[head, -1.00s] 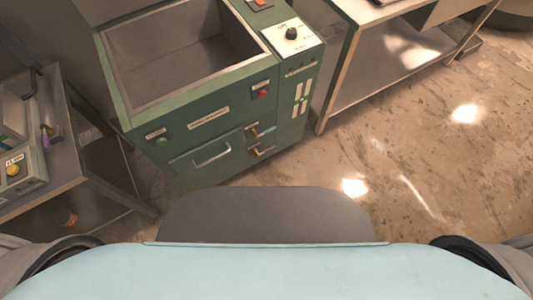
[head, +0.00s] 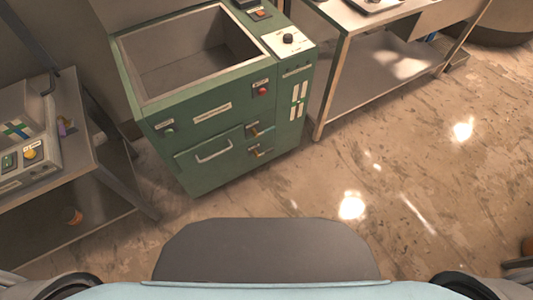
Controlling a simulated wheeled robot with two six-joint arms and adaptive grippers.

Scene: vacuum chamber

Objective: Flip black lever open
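A green vacuum chamber machine (head: 185,160) with an open, empty basin (head: 190,50) stands in front of me in the head view. Its front has two small levers, an upper lever (head: 258,130) and a lower lever (head: 260,151), with yellowish parts. Their exact colours and positions are too small to tell. A black knob (head: 288,39) sits on the white panel on top. I cannot tell which of these is the black lever. Neither of my grippers is in view.
The machine has a red button (head: 262,91), a green button (head: 168,130) and a drawer handle (head: 214,152). A metal table (head: 343,32) stands at the right. A bench (head: 75,185) with a control box (head: 30,165) stands at the left. The floor (head: 400,170) at right is clear.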

